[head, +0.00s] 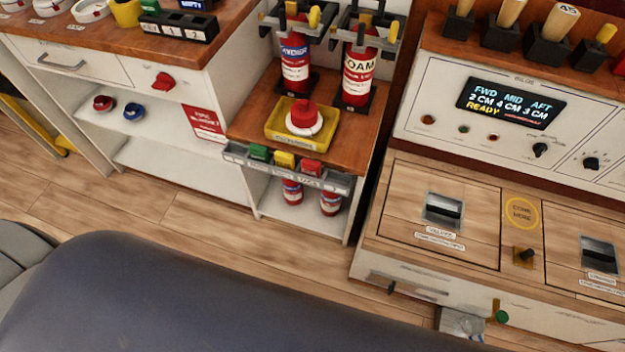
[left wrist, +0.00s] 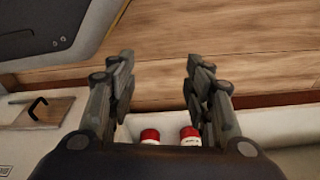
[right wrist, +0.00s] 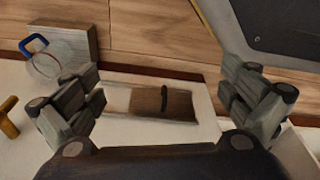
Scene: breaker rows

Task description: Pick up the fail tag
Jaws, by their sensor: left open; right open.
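In the head view a narrow grey rack (head: 238,152) runs along the front edge of the wooden shelf in the middle. It holds a green tag (head: 259,152), a yellow tag (head: 284,160) and a red tag (head: 310,168). Their lettering is too small to read, so I cannot tell for sure which is the fail tag. My left gripper (left wrist: 160,60) is open and empty in the left wrist view. My right gripper (right wrist: 160,75) is open and empty in the right wrist view. Neither gripper shows in the head view, and neither wrist view clearly shows the tags.
A yellow tray (head: 273,130) with a red-topped white item stands behind the rack. Two extinguishers, one red-white-blue (head: 295,62) and one marked FOAM (head: 360,72), stand behind it. A control panel (head: 440,90) with a lit display is at right. Open wooden floor (head: 150,205) lies in front.

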